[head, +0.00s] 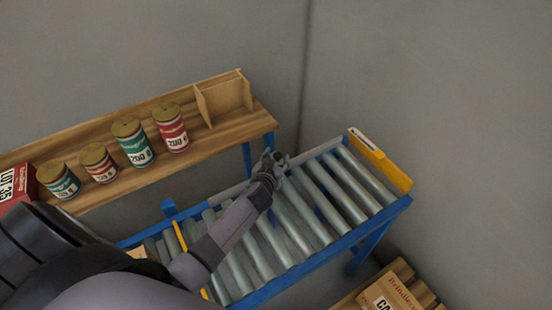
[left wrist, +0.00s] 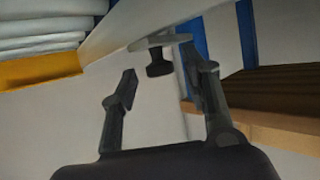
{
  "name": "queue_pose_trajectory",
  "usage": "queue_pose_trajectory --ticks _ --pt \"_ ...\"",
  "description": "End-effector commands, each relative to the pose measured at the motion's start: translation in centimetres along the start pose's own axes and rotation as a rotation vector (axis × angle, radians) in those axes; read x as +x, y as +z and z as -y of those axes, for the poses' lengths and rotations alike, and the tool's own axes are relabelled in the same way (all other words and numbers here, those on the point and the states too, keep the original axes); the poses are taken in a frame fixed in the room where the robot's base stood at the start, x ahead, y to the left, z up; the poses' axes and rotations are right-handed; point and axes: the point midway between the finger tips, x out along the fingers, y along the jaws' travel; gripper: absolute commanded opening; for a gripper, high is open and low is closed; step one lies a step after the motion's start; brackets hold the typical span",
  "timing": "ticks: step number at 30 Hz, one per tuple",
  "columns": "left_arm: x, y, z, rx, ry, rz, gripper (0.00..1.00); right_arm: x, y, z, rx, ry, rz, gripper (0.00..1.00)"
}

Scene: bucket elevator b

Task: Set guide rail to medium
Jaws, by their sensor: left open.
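The guide rail (head: 318,151) is a pale grey strip along the far side of the roller conveyor (head: 340,238). In the left wrist view the rail (left wrist: 135,20) runs across the top, with a dark knob (left wrist: 158,67) on a grey plate below it. My left gripper (head: 272,160) is at the rail's outer side, about midway along the conveyor. Its fingers are open, with the knob showing between and just beyond the fingertips; I cannot tell whether they touch it. In the head view the gripper hides the knob. My right gripper is out of view.
A wooden shelf (head: 225,145) with several cans and a cardboard divider (head: 223,98) stands behind the conveyor, close to my left gripper. A yellow end stop (head: 380,163) closes the conveyor's right end. A box (head: 392,292) sits at the lower right.

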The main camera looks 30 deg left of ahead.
Motion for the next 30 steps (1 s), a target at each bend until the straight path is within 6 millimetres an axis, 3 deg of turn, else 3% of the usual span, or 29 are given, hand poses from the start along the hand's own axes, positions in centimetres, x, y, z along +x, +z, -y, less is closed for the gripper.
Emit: queue_pose_trajectory --ticks 21,30 --pt "-0.04 0.0 0.01 0.0 0.0 0.0 0.0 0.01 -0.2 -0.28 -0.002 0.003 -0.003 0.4" --pt "-0.04 0.0 0.01 0.0 0.0 0.0 0.0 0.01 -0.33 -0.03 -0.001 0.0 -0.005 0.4"
